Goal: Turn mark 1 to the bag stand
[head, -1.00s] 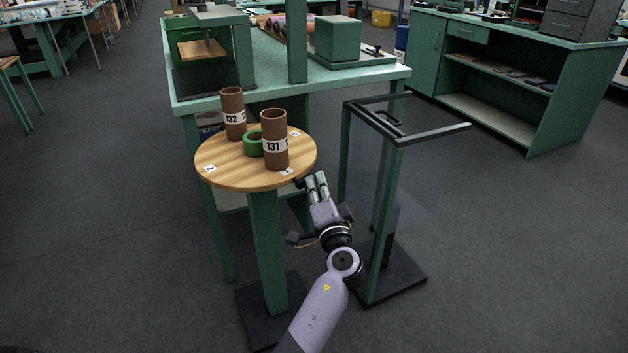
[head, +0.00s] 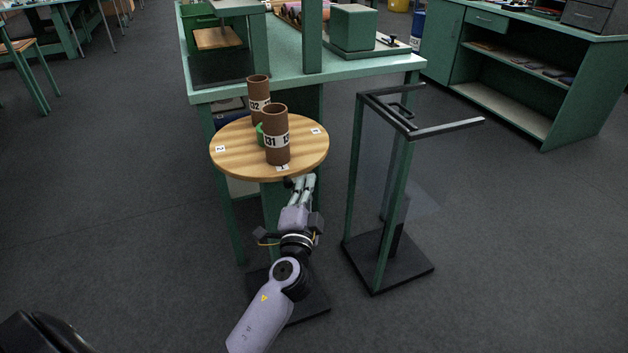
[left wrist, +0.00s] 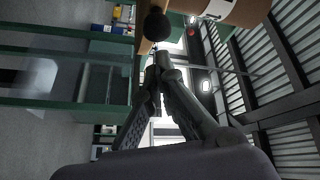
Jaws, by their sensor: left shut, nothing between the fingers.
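The round wooden turntable (head: 240,165) carries numbered marks. Mark 1 (head: 283,168) is at its front edge, slightly right of centre, mark 2 (head: 220,149) at the left and another mark (head: 316,131) at the back right. The bag stand (head: 400,180), a green post with a black top frame and clear sheet, stands apart to the right. My left gripper (head: 303,182) is shut and empty at the turntable's front edge, right of mark 1. In the left wrist view its fingers (left wrist: 157,68) are close to a dark round knob (left wrist: 157,24) at the rim.
Brown tubes 131 (head: 277,145) and 132 (head: 258,88) stand on the turntable, with a green ring (head: 260,135) partly hidden between them. A green workbench (head: 365,72) is behind. Green shelves (head: 520,90) are at the back right. Floor is open between turntable and stand.

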